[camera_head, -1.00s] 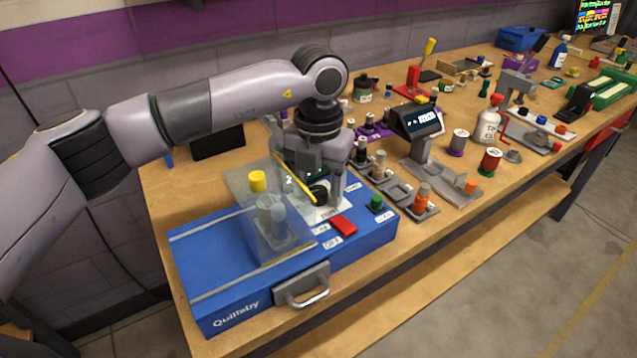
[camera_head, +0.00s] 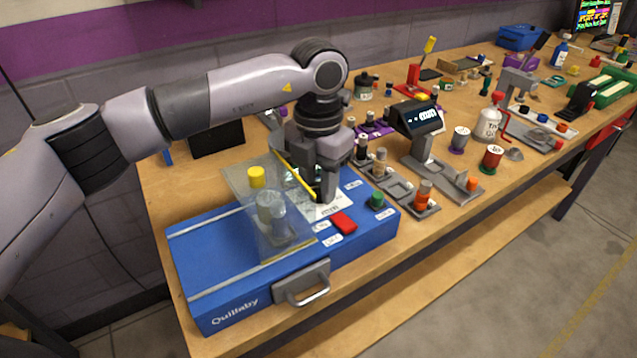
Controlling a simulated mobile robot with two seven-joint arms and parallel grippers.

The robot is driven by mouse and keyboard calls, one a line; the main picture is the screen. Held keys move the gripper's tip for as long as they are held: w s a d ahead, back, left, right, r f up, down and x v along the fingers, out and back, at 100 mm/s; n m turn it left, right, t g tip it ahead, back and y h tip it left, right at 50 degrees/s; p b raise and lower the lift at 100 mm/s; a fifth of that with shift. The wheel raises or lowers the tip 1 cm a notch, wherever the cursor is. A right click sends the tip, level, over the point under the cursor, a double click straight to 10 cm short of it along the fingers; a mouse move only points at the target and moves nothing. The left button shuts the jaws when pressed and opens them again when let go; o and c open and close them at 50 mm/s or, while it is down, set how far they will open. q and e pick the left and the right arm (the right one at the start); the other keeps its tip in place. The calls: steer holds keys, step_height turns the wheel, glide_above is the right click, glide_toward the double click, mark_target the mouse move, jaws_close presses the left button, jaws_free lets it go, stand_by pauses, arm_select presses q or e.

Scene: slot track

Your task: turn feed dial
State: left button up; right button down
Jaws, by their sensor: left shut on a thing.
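The blue machine (camera_head: 215,270), marked Quillaby, stands at the front left of the bench. My left gripper (camera_head: 322,193) points straight down at the white dial plate (camera_head: 335,205) on the machine's top. It is shut on the feed dial, which its fingers almost fully hide. The dial's pointer cannot be made out. A red switch (camera_head: 343,222) and a green knob (camera_head: 377,200) sit on the machine's top near the gripper. My right gripper is not in view.
A clear guard (camera_head: 262,220) with a yellow edge stands close to the left of my gripper. A grey drawer-style handle (camera_head: 303,287) juts from the machine's front. Trays with spools and a display stand (camera_head: 418,120) stand to the right.

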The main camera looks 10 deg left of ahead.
mark_target(318, 187)
arm_select(q)
steer(key=m, duration=0.3)
steer(key=shift+b, duration=0.3)
steer(key=shift+m, duration=0.9)
steer(key=o, duration=1.1)
steer(key=shift+c, duration=0.2)
step_height(318, 187, up, 7)
steer(key=shift+r, duration=0.1)
